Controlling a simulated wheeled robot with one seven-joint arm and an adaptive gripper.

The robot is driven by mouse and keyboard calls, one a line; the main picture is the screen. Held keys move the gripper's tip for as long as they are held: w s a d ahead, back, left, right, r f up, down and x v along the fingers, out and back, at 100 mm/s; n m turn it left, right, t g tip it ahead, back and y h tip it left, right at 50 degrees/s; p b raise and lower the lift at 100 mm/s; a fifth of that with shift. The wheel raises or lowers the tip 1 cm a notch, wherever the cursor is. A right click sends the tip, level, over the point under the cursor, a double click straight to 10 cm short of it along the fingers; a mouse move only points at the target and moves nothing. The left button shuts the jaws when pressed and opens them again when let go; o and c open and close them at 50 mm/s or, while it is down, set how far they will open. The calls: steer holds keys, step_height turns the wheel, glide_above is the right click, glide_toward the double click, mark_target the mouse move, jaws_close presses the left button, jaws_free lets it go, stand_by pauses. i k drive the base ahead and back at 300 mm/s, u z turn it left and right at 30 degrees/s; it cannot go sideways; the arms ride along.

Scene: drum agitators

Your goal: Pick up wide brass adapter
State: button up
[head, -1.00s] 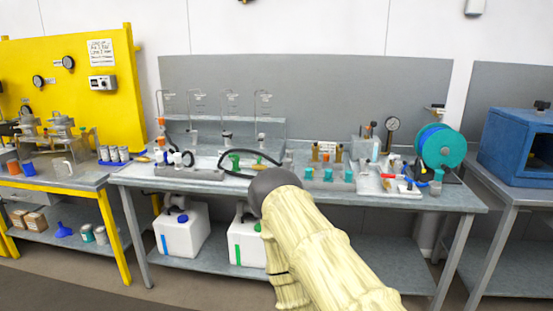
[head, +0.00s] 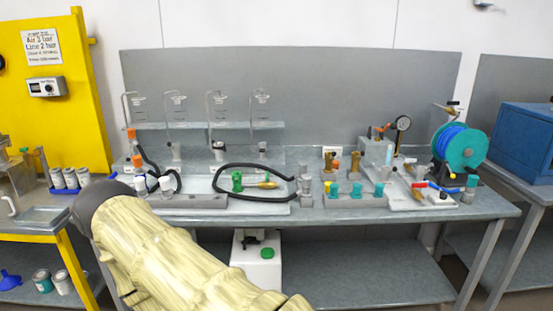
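Two upright brass-coloured fittings stand side by side near the back of the middle bench, by a small white label: a left brass fitting (head: 328,162) and a right brass fitting (head: 355,160). Another brass piece (head: 266,185) lies near a green fitting (head: 237,181), inside the loop of a black hose. I cannot tell which of these is the wide brass adapter. My arm, in a cream sleeve with a dark rounded joint, crosses the lower left in front of the bench. My gripper is not visible.
The grey bench (head: 400,212) holds a black hose (head: 285,196), teal-capped fittings (head: 357,189), a gauge (head: 403,123) and a teal-and-blue reel (head: 460,147). A white container (head: 257,270) stands below. A blue box (head: 525,140) is at right and a yellow panel (head: 75,100) at left.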

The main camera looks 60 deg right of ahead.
mark_target(328, 168)
steer(key=z, duration=0.2)
steer(key=i, duration=1.1)
steer(key=z, duration=1.35)
steer(key=i, duration=0.75)
steer(key=z, duration=0.85)
